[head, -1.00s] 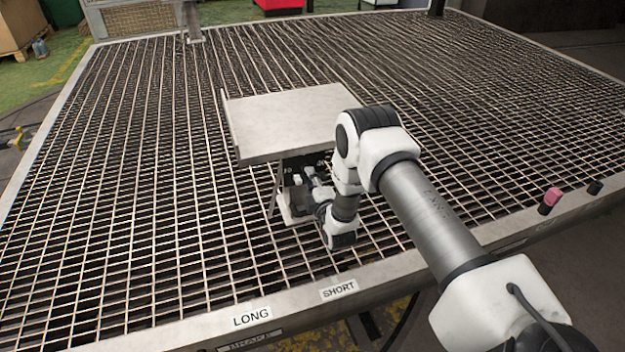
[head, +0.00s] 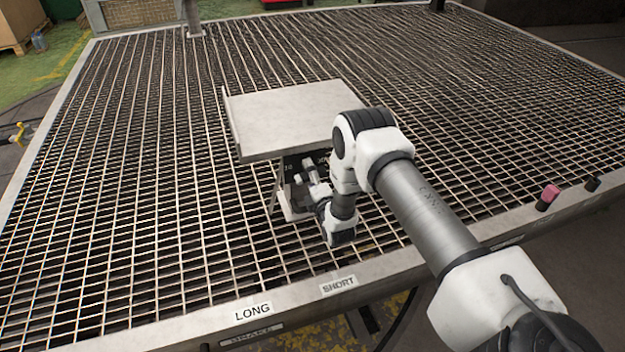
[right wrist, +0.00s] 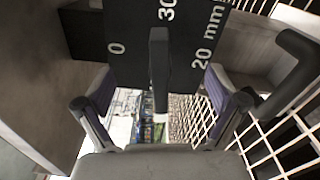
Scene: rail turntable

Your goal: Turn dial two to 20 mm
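A black dial panel (right wrist: 136,30) fills the top of the right wrist view, with white marks 0, 30 and 20 mm. A dark grey bar handle (right wrist: 158,72) stands in front of it, its upper end near the 30 mark. My right gripper (right wrist: 161,92) is open, with one purple-padded finger on each side of the bar and visible gaps to it. In the head view my right gripper (head: 308,176) is at the panel (head: 290,166) below the metal plate, partly hidden by my arm. Which dial this is cannot be read. My left gripper is not in view.
A flat metal plate (head: 285,119) overhangs the panel on a wide grating table (head: 130,190). LONG (head: 253,312) and SHORT (head: 339,286) labels sit on the front edge. A pink-capped knob (head: 550,194) stands at the right edge. The grating left of the plate is clear.

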